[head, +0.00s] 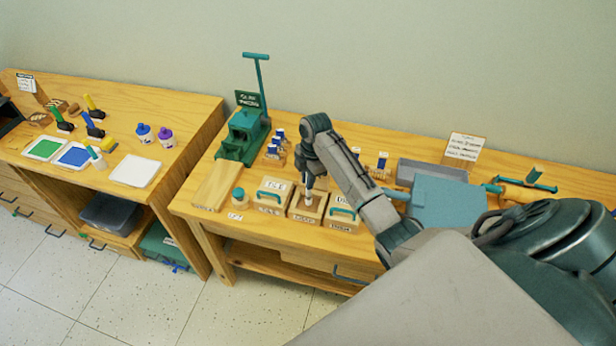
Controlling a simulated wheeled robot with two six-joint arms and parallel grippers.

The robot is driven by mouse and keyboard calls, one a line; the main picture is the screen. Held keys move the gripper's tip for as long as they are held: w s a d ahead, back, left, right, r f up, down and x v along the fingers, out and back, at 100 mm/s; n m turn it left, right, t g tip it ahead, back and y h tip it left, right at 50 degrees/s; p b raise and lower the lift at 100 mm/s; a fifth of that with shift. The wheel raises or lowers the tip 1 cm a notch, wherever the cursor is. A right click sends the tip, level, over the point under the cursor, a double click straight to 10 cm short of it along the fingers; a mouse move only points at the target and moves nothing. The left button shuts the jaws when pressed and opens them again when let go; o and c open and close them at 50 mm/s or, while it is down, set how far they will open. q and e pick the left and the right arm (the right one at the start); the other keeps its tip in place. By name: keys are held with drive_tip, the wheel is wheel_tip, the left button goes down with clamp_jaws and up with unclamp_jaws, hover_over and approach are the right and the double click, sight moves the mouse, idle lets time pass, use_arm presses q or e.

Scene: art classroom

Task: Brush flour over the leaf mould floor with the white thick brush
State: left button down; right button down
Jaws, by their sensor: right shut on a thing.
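My right gripper (311,180) reaches down from above over the middle of three small wooden mould boxes (305,212) on the right-hand table. It is shut on a slim pale upright thing, likely the white thick brush (309,198), whose lower end is at or just above the middle box's opening. I cannot tell if it touches the floor inside. The boxes on either side, left (271,197) and right (342,213), have teal handles on top. The labels are too small to read, so I cannot tell which is the leaf mould. No flour can be made out. My left gripper is not in view.
A plain wooden board (216,185) and a small teal-topped jar (239,196) stand left of the boxes. A green lever press (243,135) is behind. A grey tray (432,172) and blue slab (447,203) lie to the right. Another table (115,105) holds paint things.

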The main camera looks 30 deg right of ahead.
idle(0.6)
drive_tip(key=shift+r+p, duration=0.1)
drive_tip(key=shift+p, duration=0.35)
drive_tip(key=shift+f, duration=0.7)
idle(0.4)
drive_tip(key=shift+w+a+r, duration=0.15)
drive_tip(key=shift+w+a, duration=0.35)
drive_tip(key=shift+w, duration=0.05)
idle(0.5)
drive_tip(key=shift+s+d+f, duration=0.1)
drive_tip(key=shift+f, duration=0.1)
